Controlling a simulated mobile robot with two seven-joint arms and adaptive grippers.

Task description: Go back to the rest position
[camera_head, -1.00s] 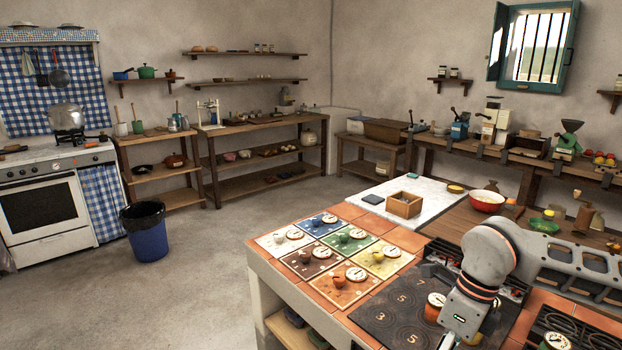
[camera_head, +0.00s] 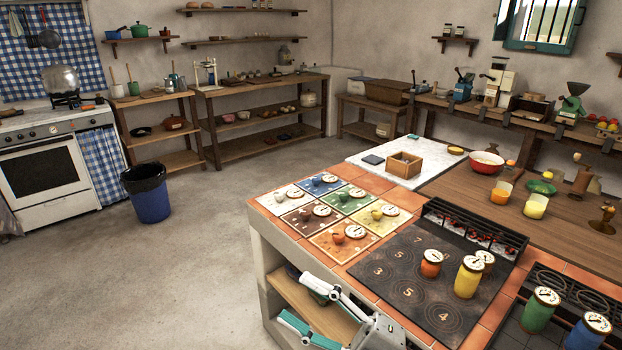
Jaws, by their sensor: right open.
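My right gripper (camera_head: 292,295) is low in the picture, at the bottom centre. Its two fingers are spread apart with nothing between them and point toward the left. It shows in front of the counter's open lower shelf (camera_head: 313,308), outside the counter's left side. The rest of the right arm is mostly out of the picture. My left gripper is not in view.
On the dark hob (camera_head: 397,284) stand an orange jar (camera_head: 431,265), a yellow jar (camera_head: 467,280) and another behind it. A green jar (camera_head: 539,312) and a blue jar (camera_head: 587,334) stand at right. Floor (camera_head: 190,275) left of the counter is clear.

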